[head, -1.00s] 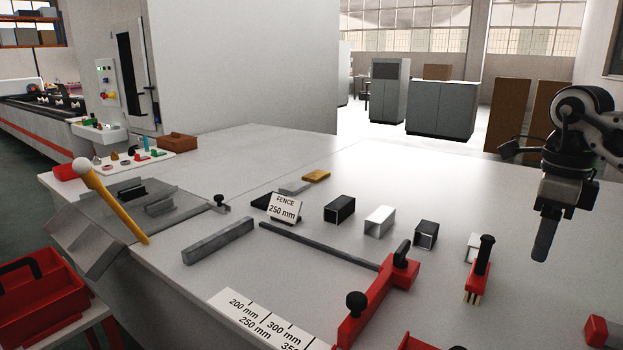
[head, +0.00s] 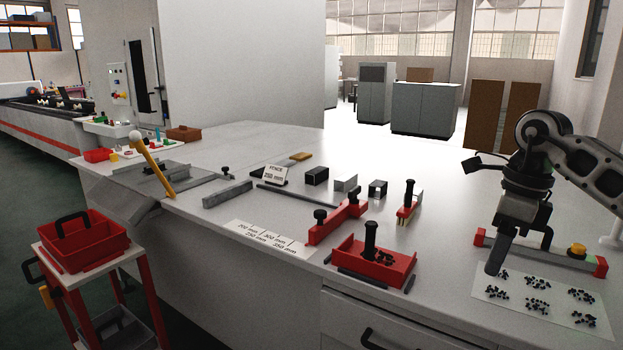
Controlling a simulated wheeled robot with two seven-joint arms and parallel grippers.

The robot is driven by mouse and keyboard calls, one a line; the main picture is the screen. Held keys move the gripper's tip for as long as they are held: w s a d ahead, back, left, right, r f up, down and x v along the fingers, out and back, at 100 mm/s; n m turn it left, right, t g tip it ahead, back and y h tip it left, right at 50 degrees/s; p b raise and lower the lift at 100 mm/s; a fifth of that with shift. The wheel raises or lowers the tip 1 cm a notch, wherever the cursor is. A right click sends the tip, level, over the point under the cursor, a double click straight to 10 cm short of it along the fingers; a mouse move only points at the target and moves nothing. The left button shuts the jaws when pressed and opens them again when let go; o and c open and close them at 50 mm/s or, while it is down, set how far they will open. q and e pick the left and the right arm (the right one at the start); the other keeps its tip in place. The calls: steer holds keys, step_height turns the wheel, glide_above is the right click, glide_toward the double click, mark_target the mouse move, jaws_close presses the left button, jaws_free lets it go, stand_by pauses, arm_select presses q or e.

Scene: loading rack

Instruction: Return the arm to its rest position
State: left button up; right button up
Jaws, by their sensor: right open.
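My right arm (head: 580,165) comes in from the right edge of the head view, bent at a dark joint with the hand hanging down. My right gripper (head: 519,245) is open, with nothing seen between its fingers. It hangs over the right part of the grey bench, in front of a long grey bar with red ends (head: 540,252). Its lower fingertip shows just at the back left of a white sheet with small dark parts (head: 545,285). The exact height above the bench is hard to tell. My left gripper is not in view.
A red fence stop (head: 335,222) and short square tubes (head: 317,176) lie farther left. A red tote (head: 85,240) sits on a cart off the bench.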

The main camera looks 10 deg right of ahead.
steer(key=a+f+n+y, duration=0.1)
steer(key=a+f+y, duration=0.25)
steer(key=a, duration=0.45)
steer(key=a+f+y, duration=0.3)
steer(key=a+f, duration=0.2)
steer(key=a, duration=0.4)
steer(key=s+a+m+t+y, duration=0.2)
steer(key=a+m+y, duration=0.3)
steer(key=a+y, duration=0.15)
steer(key=s+a+m+t+y, duration=0.25)
steer(key=a+m+y, duration=0.25)
steer(key=a, duration=0.3)
steer(key=s+d+f+m+t+h, duration=0.1)
steer(key=d+f+m+t+h, duration=0.4)
steer(key=m, duration=0.8)
steer(key=s+d+f+m+t+h, duration=0.1)
steer(key=d+f+m+t+h, duration=0.1)
steer(key=f+m+t+h, duration=0.75)
steer(key=s+d+f+m+g+h, duration=0.2)
steer(key=s+d+f+m+g, duration=0.2)
steer(key=s+f+m+g, duration=0.5)
steer(key=s+f+m, duration=0.1)
steer(key=s+m, duration=0.1)
steer(key=s, duration=0.1)
